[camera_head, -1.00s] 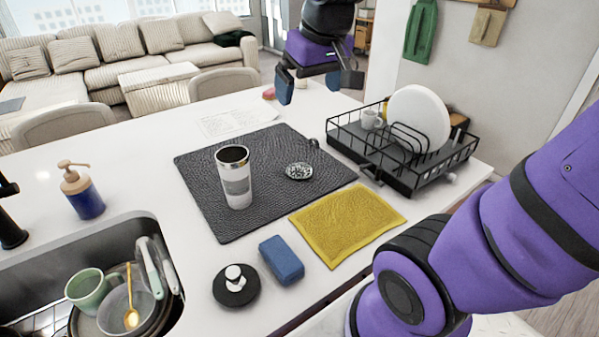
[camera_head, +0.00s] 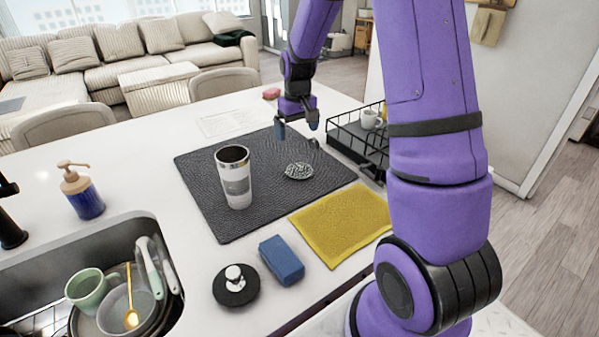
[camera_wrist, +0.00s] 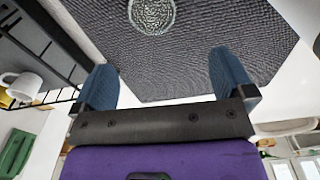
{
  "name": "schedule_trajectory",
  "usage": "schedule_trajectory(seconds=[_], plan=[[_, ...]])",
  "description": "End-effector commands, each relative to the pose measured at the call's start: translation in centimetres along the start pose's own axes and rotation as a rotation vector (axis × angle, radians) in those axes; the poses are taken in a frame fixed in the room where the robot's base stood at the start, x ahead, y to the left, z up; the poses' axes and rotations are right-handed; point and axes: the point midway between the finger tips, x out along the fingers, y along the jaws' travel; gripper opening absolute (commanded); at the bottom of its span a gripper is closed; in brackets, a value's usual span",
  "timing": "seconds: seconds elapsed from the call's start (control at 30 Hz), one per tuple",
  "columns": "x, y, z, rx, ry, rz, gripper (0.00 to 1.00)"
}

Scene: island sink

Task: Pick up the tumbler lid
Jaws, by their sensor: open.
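The tumbler lid (camera_head: 298,171), a small round clear-and-grey disc, lies on the dark textured mat (camera_head: 205,195). It also shows at the top edge of the wrist view (camera_wrist: 152,14), partly cut off. The steel and white tumbler (camera_head: 235,182) stands upright and without its lid on the mat, left of the lid. My gripper (camera_head: 297,127) is open and empty above the far part of the mat, behind the lid in the head view. In the wrist view, its two blue fingers (camera_wrist: 164,75) are wide apart, with the lid beyond them.
A black dish rack (camera_head: 350,145) with a cup stands right of the mat, partly hidden by my arm. A yellow cloth (camera_head: 340,222), blue sponge (camera_head: 281,260) and black disc with white knob (camera_head: 236,290) lie nearer. The sink (camera_head: 40,270) holds dishes at left.

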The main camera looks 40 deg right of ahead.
Motion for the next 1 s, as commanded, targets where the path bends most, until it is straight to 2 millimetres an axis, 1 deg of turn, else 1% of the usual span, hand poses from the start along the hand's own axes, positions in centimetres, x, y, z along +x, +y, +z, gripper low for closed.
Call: schedule_trajectory(seconds=[0.03,0.1,0.2,0.37,0.6,0.7,0.87,1.0], plan=[[1.4,0.5,-0.4,0.003,-0.015,-0.002,1.0],[2.7,0.9,-0.8,0.004,-0.026,-0.003,1.0],[3.9,1.4,-1.1,0.006,-0.037,-0.005,1.0],[5.3,1.6,-1.2,0.006,-0.042,-0.005,1.0],[8.8,1.5,-1.1,0.006,-0.043,-0.006,1.0],[9.6,1.5,-1.1,0.006,-0.04,-0.005,1.0],[10.2,1.5,-1.0,0.006,-0.04,-0.005,1.0],[11.5,1.6,-0.9,0.006,-0.042,-0.005,1.0]])
